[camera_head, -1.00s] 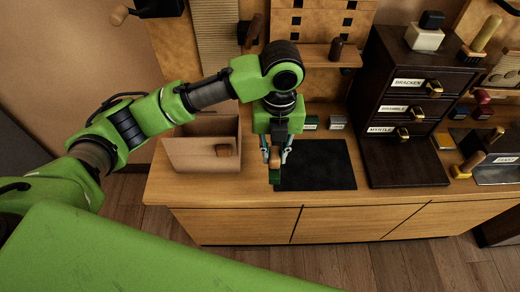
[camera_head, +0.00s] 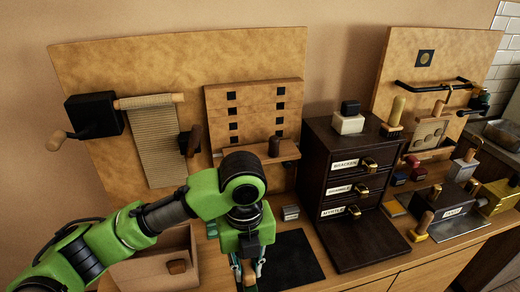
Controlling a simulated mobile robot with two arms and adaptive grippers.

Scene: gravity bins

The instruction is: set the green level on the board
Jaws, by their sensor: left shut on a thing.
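My left gripper (camera_head: 249,272) is low in the picture, at the left edge of the black mat (camera_head: 288,262) on the counter. It is shut on the green level (camera_head: 250,287), a dark green piece with a wooden grip between the fingers. Most of it is hidden by the fingers and the lower picture edge. A tan board (camera_head: 262,101) with black square holes stands behind, with a wooden ledge (camera_head: 284,151) across its lower part. A dark peg-like piece stands on the ledge. My right gripper is out of view.
A dark drawer cabinet (camera_head: 318,205) with labelled drawers stands right of the mat. An open brown box (camera_head: 150,268) is to the left. A crank and hanging ribbed cloth (camera_head: 154,140) are on the large back panel. Several handled tools crowd the right.

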